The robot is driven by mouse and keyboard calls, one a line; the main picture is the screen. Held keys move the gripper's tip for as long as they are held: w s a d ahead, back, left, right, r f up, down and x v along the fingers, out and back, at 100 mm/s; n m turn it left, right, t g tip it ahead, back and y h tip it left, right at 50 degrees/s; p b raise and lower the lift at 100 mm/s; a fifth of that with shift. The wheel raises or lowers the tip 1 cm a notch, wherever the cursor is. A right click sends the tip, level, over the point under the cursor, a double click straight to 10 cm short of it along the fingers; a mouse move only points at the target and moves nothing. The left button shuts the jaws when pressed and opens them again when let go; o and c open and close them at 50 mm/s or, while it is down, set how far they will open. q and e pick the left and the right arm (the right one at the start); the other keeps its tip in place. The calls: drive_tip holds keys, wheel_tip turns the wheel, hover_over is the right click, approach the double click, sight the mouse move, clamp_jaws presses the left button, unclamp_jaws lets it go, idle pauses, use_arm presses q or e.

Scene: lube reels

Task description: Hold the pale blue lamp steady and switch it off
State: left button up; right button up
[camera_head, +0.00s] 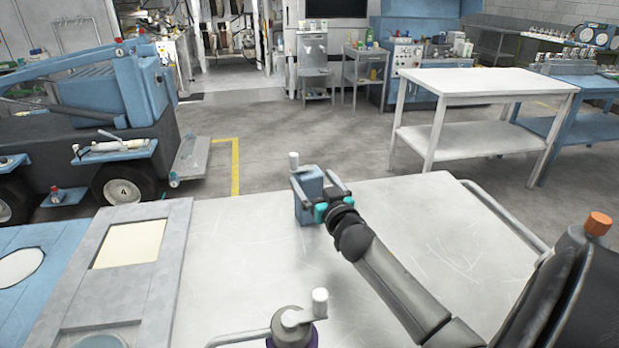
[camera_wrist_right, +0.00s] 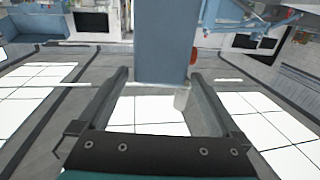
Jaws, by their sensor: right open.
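The pale blue lamp (camera_head: 309,196) is a box-shaped body standing upright near the far edge of the pale worktop. A white knob (camera_head: 294,160) rises at its top left. My right gripper (camera_head: 318,189) is open, with a finger on each side of the lamp. In the right wrist view the lamp (camera_wrist_right: 162,40) extends between the two open fingers (camera_wrist_right: 159,76), with gaps visible near the fingertips. A small red part (camera_wrist_right: 193,55) shows at its side there. I cannot make out the switch's state. My left gripper is not in view.
A dark round fitting (camera_head: 291,328) with a white-knobbed crank (camera_head: 320,302) stands at the worktop's near edge. A framed panel (camera_head: 170,262) lies to the left. A grey rail (camera_head: 505,213) runs along the right. The worktop's middle (camera_head: 245,245) is clear.

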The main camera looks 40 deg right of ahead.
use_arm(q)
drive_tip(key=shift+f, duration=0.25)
use_arm(e)
drive_tip(key=shift+x, duration=1.6)
clamp_jaws()
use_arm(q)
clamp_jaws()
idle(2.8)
